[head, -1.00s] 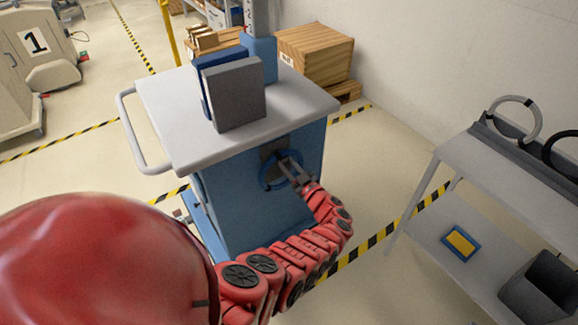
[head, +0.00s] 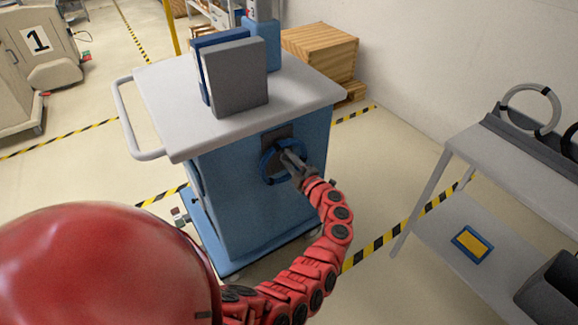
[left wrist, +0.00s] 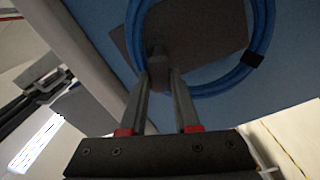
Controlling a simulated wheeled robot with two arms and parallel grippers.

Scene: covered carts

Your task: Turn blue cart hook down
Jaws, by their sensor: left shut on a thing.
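The blue cart (head: 262,195) stands in the middle of the head view, with a dark plate (head: 276,132) on its side. A blue cable ring (head: 266,163) hangs at that plate. In the left wrist view the grey hook (left wrist: 157,52) sticks out from the plate (left wrist: 205,38), inside the cable ring (left wrist: 262,30). My left gripper (head: 286,155) is at the plate, its fingers shut on the hook. In the left wrist view the fingertips (left wrist: 160,76) lie on both sides of the hook's end and partly hide it. My right gripper is not in view.
A grey book (head: 235,78) and a blue one stand on the cart's white top (head: 170,105). A grey shelf table (head: 520,170) with rings stands at the right. Wooden crates (head: 320,52) stand behind the cart. The floor between cart and table is clear.

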